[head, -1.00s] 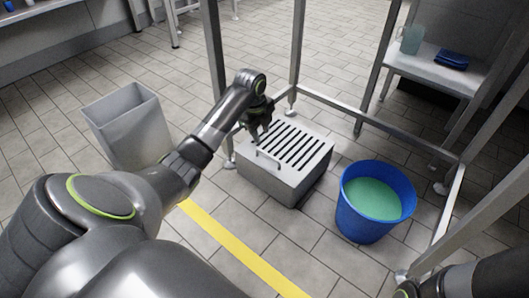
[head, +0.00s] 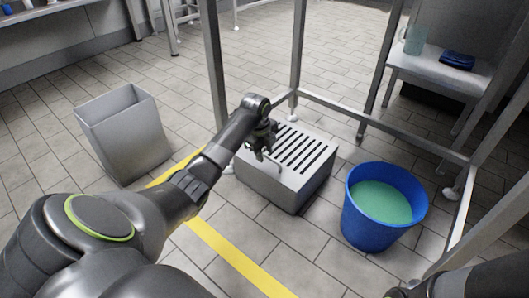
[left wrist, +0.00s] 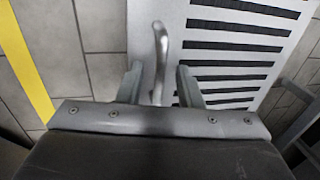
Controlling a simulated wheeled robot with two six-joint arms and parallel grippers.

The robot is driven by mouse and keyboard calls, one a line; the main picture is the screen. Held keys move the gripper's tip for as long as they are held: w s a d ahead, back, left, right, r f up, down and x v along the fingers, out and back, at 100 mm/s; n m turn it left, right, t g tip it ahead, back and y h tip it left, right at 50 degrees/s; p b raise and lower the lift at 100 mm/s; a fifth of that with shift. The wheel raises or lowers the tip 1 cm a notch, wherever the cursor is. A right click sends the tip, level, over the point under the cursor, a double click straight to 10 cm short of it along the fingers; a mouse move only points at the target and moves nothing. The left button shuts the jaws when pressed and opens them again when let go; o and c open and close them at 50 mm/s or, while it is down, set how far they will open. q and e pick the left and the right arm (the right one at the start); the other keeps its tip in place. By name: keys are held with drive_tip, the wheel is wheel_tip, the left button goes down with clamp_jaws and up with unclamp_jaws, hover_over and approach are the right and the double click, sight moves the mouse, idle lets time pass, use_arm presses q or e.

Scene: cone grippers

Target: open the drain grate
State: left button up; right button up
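The drain grate (head: 318,171) is a grey box with a lid of dark slots, standing on the tiled floor; its slotted top also fills the upper right of the left wrist view (left wrist: 173,22). A metal bar handle (left wrist: 160,45) rises near the lid's edge. My left gripper (head: 262,155) is over the handle side of the lid and partly hides the handle in the head view. In the left wrist view my left gripper (left wrist: 159,72) is open, with one finger on each side of the handle and gaps between. My right gripper is out of view.
A blue bucket of green liquid (head: 362,228) stands right of the grate. A grey bin (head: 128,140) stands to the left. Metal frame posts (head: 297,50) and a low rail (head: 400,140) are behind. A yellow line (head: 235,255) crosses the open floor in front.

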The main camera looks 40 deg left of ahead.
use_arm(q)
clamp_jaws()
drive_tip(key=shift+r, duration=0.1)
idle(0.3)
